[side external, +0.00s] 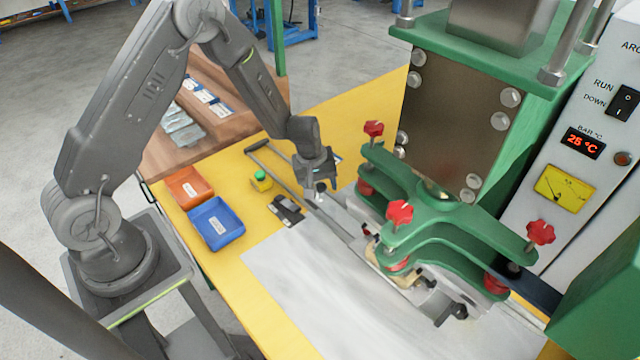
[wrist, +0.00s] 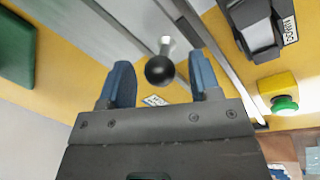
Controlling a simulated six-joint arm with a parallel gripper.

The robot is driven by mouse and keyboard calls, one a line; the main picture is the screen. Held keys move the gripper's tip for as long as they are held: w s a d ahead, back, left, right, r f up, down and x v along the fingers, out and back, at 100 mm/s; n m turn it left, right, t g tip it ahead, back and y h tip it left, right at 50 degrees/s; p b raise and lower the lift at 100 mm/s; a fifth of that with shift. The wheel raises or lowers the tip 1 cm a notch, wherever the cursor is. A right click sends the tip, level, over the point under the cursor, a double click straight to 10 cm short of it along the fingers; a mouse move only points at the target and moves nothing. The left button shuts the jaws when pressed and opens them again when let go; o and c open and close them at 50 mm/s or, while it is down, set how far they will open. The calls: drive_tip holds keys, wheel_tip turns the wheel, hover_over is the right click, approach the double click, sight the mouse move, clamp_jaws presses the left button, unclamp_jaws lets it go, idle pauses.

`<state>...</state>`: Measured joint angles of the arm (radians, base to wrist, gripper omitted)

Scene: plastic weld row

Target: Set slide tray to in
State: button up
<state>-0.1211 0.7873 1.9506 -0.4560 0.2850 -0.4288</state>
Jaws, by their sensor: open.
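The slide tray appears to be the grey metal piece (side external: 345,222) on rails, running from under my gripper toward the green press; its exact outline is hard to tell. A black ball knob (wrist: 160,70) on a short metal stem shows in the wrist view, close to grey rails (wrist: 205,50). In the side view my gripper mostly hides the knob.
The green press (side external: 450,225) with red knobs stands right of my gripper. A black labelled device (side external: 288,210) and a yellow box with a green button (side external: 261,182) sit close by on the left. Orange (side external: 188,187) and blue (side external: 217,223) bins lie farther left. The pale sheet (side external: 300,290) in front is clear.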

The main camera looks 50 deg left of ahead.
clamp_jaws()
idle(0.6)
